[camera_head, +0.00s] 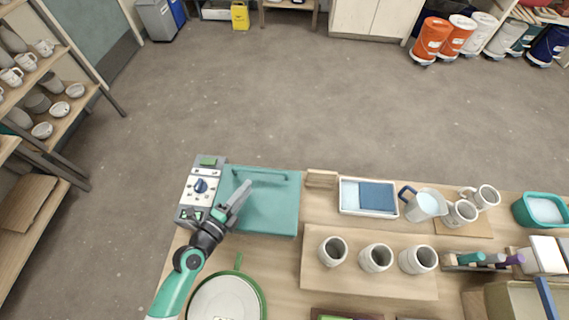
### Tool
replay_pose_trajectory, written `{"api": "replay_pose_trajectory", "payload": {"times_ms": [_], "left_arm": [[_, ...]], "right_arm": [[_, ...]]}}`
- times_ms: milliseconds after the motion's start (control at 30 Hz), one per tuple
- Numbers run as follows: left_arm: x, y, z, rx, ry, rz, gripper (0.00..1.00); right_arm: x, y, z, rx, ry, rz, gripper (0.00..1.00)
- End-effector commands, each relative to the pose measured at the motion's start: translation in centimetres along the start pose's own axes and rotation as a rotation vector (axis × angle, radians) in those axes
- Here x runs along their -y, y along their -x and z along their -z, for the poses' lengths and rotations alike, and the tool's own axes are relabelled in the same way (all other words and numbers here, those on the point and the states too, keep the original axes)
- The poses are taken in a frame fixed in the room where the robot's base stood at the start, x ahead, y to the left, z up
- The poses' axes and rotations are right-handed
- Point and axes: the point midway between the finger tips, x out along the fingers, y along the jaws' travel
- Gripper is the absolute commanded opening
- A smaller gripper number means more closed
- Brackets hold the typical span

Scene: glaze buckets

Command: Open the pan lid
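A teal flat lid (272,212) lies closed at the left end of the wooden table, with a bar handle (260,175) along its far edge. A grey control panel (186,206) with a blue knob adjoins its left side. My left gripper (246,186) is over the lid's left part, pointing away towards the handle, and appears apart from it. Its fingers overlap from this angle, so I cannot tell whether they are open. A round green-rimmed pan or lid (225,300) with a pale middle lies nearer, cut off by the frame edge. My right gripper is not in view.
A wooden board (318,283) with several grey cups lies right of the lid. A small wooden block (321,179), a white tray (347,208) with blue contents and a jug (425,204) stand further right. The floor (270,90) beyond the table is clear.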

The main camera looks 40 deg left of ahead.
Motion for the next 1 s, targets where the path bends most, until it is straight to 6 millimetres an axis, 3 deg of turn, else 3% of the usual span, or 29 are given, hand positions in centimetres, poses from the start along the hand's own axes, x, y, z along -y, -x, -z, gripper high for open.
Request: {"api": "replay_pose_trajectory", "payload": {"times_ms": [167, 600, 733, 1000], "left_arm": [[0.2, -1.2, 0.0, -0.002, -0.001, 0.003, 0.3], [0.1, -10.2, 0.1, -0.003, -0.001, 0.004, 0.3], [0.1, -11.5, 0.1, -0.004, -0.001, 0.003, 0.3], [0.2, -11.8, 0.1, -0.003, 0.0, 0.003, 0.3]], "right_arm": [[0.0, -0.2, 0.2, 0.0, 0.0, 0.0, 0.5], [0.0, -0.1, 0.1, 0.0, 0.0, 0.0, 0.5], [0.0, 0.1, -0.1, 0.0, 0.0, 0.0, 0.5], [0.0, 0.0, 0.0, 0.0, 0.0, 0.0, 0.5]]}}
